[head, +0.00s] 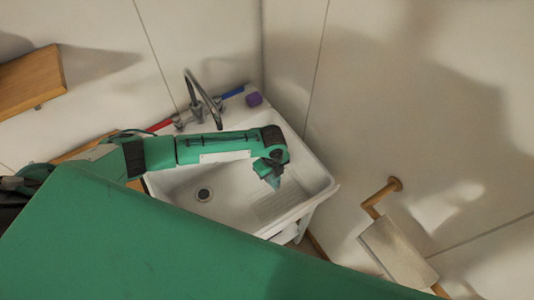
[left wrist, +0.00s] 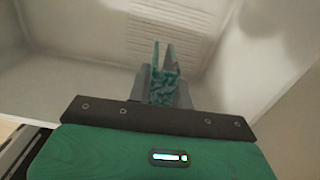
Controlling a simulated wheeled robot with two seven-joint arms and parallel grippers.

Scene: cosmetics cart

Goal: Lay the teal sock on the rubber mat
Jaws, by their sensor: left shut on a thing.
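My left gripper (head: 269,168) reaches over the white sink from the left and points down, above the ribbed part of the basin. In the left wrist view the same gripper (left wrist: 162,92) is shut on a patterned teal cloth, the teal sock (left wrist: 164,86), which stands up between the fingers. In the head view a small bit of the sock (head: 274,182) shows under the gripper. I cannot make out a rubber mat in either view. My right gripper is not in view.
The white sink (head: 228,218) has a drain (head: 204,194) at left and a ribbed slope at right. A metal faucet (head: 212,105), a purple block (head: 254,99), a blue item (head: 233,91) and a red item (head: 160,125) are at the back. A paper roll (head: 398,252) hangs at right.

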